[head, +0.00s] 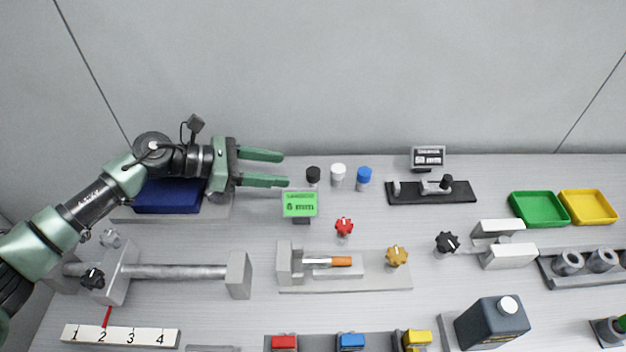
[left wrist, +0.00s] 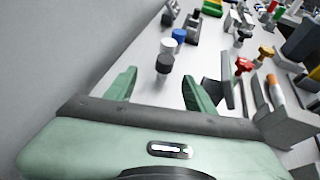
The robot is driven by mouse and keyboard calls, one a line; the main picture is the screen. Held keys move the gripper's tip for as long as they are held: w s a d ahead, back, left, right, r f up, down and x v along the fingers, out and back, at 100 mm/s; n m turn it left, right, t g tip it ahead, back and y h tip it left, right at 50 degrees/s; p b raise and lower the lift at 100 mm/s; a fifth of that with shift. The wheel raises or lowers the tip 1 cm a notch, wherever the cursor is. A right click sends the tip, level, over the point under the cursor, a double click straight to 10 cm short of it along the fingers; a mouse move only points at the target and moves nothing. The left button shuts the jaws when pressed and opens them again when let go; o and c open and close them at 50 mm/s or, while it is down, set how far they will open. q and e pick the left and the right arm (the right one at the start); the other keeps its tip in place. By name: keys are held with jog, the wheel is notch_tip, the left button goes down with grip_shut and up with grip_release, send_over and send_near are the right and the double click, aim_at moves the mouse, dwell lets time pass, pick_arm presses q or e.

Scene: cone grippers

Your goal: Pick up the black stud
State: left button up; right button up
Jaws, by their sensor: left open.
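The black stud (head: 313,175) stands upright on the table near the back, at the left end of a short row with a white stud (head: 338,173) and a blue stud (head: 364,176). My left gripper (head: 286,169) is open and empty, its two green fingers pointing right toward the black stud, which is just past the fingertips. In the left wrist view the black stud (left wrist: 164,65) shows ahead of and between the open fingertips (left wrist: 160,82), with the white stud (left wrist: 168,46) and blue stud (left wrist: 179,36) behind it. My right gripper is not in view.
A green-screened display (head: 299,204) stands just in front of the black stud, close to the lower finger. A red knob (head: 344,226) is nearby. A blue tray (head: 167,197) lies under my left arm. The grey wall (head: 330,80) rises behind the table.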

aim_at(307, 172)
pick_arm(q)
jog(key=x, duration=0.2)
jog(key=p+x, duration=0.1)
jog(key=x, duration=0.1)
jog(key=p+x, duration=0.1)
jog(key=x, duration=0.1)
jog(key=shift+s+d+r, duration=0.25)
jog(key=shift+s+d, duration=0.05)
jog(key=shift+d, duration=0.1)
jog(key=shift+w+d+f+p, duration=0.1)
jog(key=shift+d+f+p, duration=0.2)
jog(key=shift+d, duration=0.2)
grip_shut()
